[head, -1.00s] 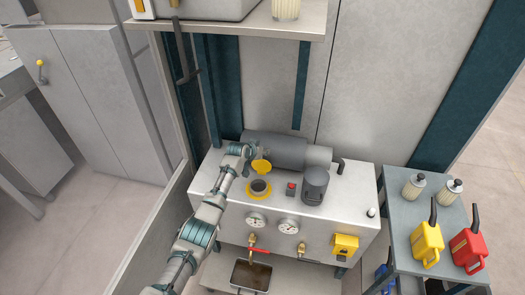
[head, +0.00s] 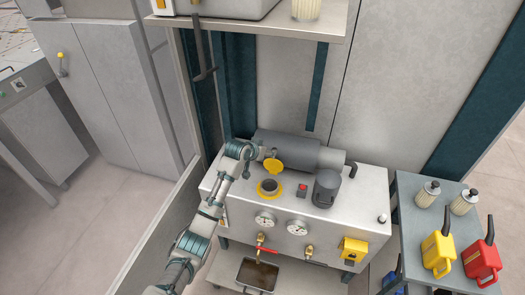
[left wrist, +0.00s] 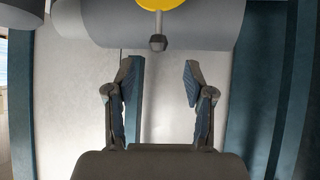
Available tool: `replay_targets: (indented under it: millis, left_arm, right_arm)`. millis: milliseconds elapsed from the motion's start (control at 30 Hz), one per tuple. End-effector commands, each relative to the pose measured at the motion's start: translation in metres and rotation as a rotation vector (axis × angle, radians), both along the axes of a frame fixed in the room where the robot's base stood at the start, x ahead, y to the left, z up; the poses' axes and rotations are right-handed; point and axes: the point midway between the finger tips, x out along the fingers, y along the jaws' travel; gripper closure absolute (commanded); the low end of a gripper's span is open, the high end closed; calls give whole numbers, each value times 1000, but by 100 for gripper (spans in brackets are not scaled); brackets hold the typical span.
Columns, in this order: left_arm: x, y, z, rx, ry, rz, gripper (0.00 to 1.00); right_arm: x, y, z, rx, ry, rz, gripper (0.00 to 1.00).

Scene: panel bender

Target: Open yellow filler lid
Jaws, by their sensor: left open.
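The yellow filler lid (head: 274,167) stands raised behind the round filler neck (head: 269,186), whose dark opening shows inside a yellow ring on top of the grey unit. In the left wrist view the lid's yellow edge (left wrist: 160,4) shows at the top, with a short stem and dark knob (left wrist: 158,42) below it. My left gripper (head: 262,153) is just behind and left of the lid. In the left wrist view its two fingers (left wrist: 160,75) are apart with nothing between them, and the knob is beyond their tips. My right gripper is not in view.
A grey horizontal cylinder (head: 290,151) lies behind the lid. A dark upright motor (head: 326,188) and a red button (head: 302,190) are to its right. A shelf (head: 250,28) overhangs the back. A side table (head: 410,222) at right holds yellow and red cans.

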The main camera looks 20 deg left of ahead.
Motion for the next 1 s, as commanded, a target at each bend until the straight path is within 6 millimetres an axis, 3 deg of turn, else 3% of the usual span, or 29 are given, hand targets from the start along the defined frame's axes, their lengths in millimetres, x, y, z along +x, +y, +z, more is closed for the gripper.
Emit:
replay_targets:
  millis: [233, 767, 867, 1000]
  left_arm:
    - [-21, 8, 17, 0, 1, 0, 47]
    - [-24, 9, 19, 0, 2, 1, 47]
    - [-31, 7, 7, 4, 14, -1, 47]
    - [-71, 1, -51, 31, 79, -7, 47]
  right_arm:
    - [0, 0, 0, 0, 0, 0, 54]
    - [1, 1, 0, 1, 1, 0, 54]
    - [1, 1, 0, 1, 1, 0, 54]
    - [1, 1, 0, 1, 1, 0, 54]
